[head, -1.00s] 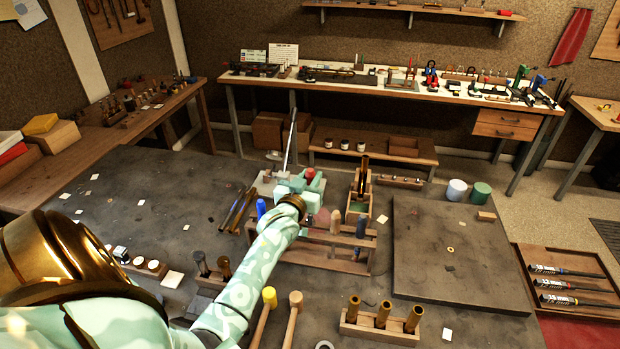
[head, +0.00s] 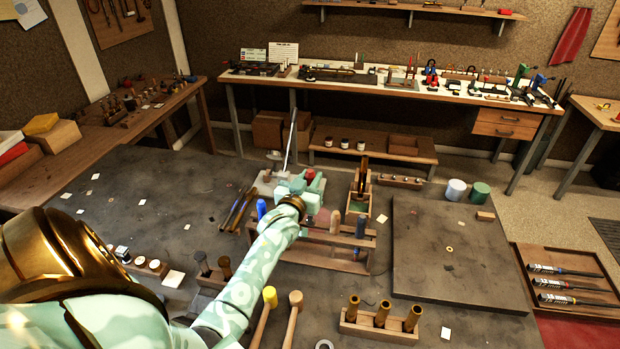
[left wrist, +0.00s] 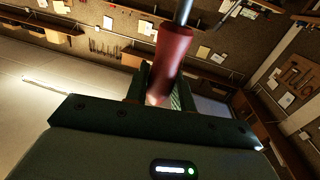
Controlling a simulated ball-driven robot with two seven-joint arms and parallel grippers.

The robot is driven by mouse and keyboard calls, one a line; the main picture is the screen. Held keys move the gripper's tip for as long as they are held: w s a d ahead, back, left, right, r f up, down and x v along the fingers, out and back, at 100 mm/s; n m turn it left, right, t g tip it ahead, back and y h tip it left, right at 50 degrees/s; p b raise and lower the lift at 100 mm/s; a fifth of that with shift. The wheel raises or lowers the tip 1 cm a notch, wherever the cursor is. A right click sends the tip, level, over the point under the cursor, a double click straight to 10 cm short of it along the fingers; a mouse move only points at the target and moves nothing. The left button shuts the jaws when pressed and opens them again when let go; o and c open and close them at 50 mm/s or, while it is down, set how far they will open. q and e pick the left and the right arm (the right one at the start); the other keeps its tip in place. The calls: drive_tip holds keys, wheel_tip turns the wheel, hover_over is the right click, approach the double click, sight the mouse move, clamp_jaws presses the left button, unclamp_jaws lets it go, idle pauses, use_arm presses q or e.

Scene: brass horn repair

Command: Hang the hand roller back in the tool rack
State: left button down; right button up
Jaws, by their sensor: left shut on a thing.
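My left gripper (head: 306,186) is shut on a red-handled tool with a steel shaft, which looks like the hand roller (left wrist: 172,58). In the left wrist view the handle stands between the fingers and the shaft runs out of the top of the picture, so its far end is hidden. In the head view a bit of red handle (head: 310,175) shows at the gripper. The wooden tool rack (head: 325,263) lies just in front of and below the gripper, with several handles in it, one blue (head: 262,208) and one tan (head: 335,222). My left arm hides part of it. My right gripper is not in view.
Behind the gripper a long metal rod (head: 290,145) slants upward. A wooden stand (head: 360,195) is at the right and a dark slab (head: 455,250) beyond it. Mallets (head: 294,315) and a block with brass tubes (head: 381,322) are in front. The bench's left part is fairly clear.

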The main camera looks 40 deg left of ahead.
sight(309, 217)
use_arm(q)
drive_tip(key=shift+f, duration=0.1)
drive_tip(key=shift+f+b, duration=1.45)
drive_tip(key=shift+f, duration=0.5)
drive_tip(key=shift+r+p, duration=0.1)
drive_tip(key=shift+p, duration=0.55)
drive_tip(key=shift+f, duration=0.2)
idle(0.4)
drive_tip(key=shift+f+b, duration=3.65)
drive_tip(key=shift+f, duration=1)
drive_tip(key=c, duration=1.1)
unclamp_jaws()
drive_tip(key=shift+r, duration=0.1)
drive_tip(key=shift+s, duration=0.1)
